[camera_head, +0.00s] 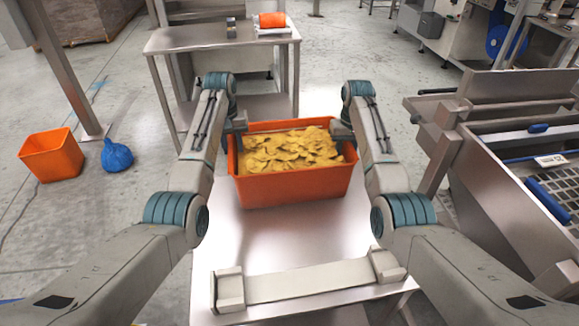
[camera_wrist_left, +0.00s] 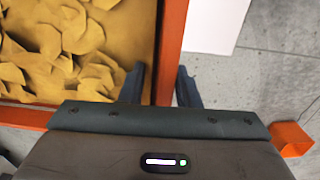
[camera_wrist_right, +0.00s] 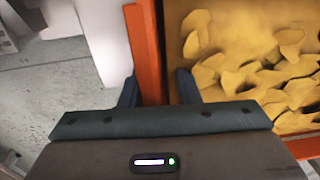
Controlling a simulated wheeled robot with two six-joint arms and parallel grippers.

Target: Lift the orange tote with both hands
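The orange tote (camera_head: 295,188) sits level on a steel table, filled with yellow chips (camera_head: 290,150). My left gripper (camera_head: 237,130) is at the tote's left wall and my right gripper (camera_head: 343,135) at its right wall. In the left wrist view the fingers of the left gripper (camera_wrist_left: 162,85) stand open on either side of the tote's wall (camera_wrist_left: 172,40), with a gap showing. In the right wrist view the fingers of the right gripper (camera_wrist_right: 157,88) also straddle the wall (camera_wrist_right: 146,50), apart from each other with gaps beside it. The tote's underside is hidden.
The steel table (camera_head: 260,240) is bare in front of the tote, with a grey bar-shaped fixture (camera_head: 310,281) near its front edge. Another table (camera_head: 190,40) stands behind. Steel machinery (camera_head: 500,130) is close on the right.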

